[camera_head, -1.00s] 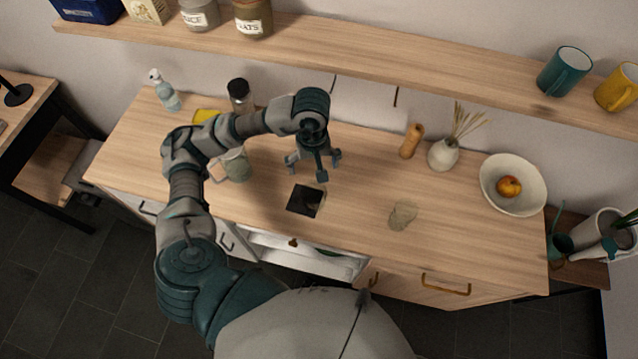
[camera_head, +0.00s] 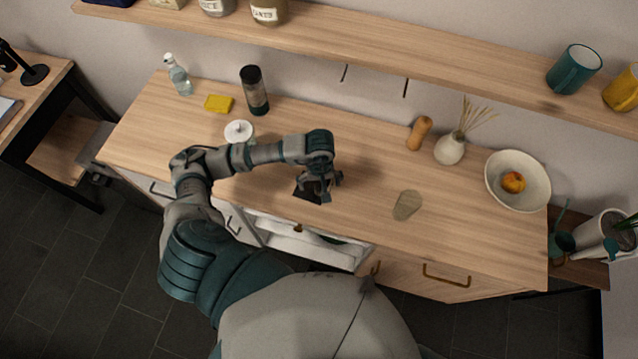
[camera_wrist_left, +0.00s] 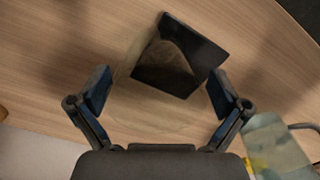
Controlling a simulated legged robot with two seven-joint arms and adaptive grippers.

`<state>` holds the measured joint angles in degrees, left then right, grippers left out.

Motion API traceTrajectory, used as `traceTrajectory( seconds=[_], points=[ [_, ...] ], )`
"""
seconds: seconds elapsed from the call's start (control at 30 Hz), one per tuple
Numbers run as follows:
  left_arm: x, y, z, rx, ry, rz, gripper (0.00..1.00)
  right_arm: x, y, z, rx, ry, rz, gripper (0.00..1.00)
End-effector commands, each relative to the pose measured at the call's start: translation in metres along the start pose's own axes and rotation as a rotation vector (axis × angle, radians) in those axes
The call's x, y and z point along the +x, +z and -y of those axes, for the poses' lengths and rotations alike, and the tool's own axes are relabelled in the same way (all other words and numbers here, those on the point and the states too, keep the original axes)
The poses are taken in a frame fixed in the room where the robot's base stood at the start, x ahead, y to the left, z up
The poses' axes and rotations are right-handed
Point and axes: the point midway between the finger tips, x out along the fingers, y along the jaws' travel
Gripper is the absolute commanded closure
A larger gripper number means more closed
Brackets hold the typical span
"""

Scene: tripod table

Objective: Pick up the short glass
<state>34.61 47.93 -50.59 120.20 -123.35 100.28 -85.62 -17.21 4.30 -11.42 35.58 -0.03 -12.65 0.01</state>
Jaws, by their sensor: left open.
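A clear short glass (camera_wrist_left: 158,62) shows faintly in the left wrist view, overlapping a dark square coaster (camera_wrist_left: 198,72). Whether it stands on the coaster or beside it is hard to tell. My left gripper (camera_wrist_left: 156,92) is open, with its two fingers apart on either side and nothing held between them. In the head view my left gripper (camera_head: 322,188) hangs low over the coaster (camera_head: 306,196) and hides the glass there. A second clear glass (camera_head: 407,205) stands apart to the right. My right gripper is not in view.
A white-lidded vessel (camera_head: 239,132), yellow sponge (camera_head: 218,103), dark-topped bottle (camera_head: 254,90) and spray bottle (camera_head: 179,76) stand left and behind. A wooden mill (camera_head: 419,133), vase (camera_head: 449,149) and fruit bowl (camera_head: 494,182) stand right. A shelf (camera_head: 440,68) runs above.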

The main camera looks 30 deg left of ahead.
Motion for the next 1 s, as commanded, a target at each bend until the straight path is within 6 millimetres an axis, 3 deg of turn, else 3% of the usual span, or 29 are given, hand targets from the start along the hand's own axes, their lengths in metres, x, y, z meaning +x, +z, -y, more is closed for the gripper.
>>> traceTrajectory(
  seconds=[0.1,0.33,0.37,0.6,0.73,0.77,1.0],
  points=[
    [0.012,0.001,-0.001,0.001,-0.001,0.001,0.00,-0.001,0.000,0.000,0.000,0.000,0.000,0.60],
    [0.015,-0.002,0.002,0.001,0.003,0.001,0.00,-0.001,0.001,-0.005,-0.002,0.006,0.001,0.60],
    [0.015,-0.002,0.002,0.001,0.003,0.001,0.03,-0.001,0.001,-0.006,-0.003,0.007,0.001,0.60],
    [0.016,-0.002,0.002,0.001,0.001,0.002,0.62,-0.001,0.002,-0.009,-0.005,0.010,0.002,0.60],
    [0.016,-0.002,0.002,0.000,-0.001,0.002,0.64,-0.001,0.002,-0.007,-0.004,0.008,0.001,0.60],
    [0.017,-0.002,0.002,0.000,-0.002,0.002,0.71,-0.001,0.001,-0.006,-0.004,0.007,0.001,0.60],
    [0.016,-0.001,0.003,0.000,-0.003,0.004,0.71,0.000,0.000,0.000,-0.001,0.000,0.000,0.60]
  ],
)
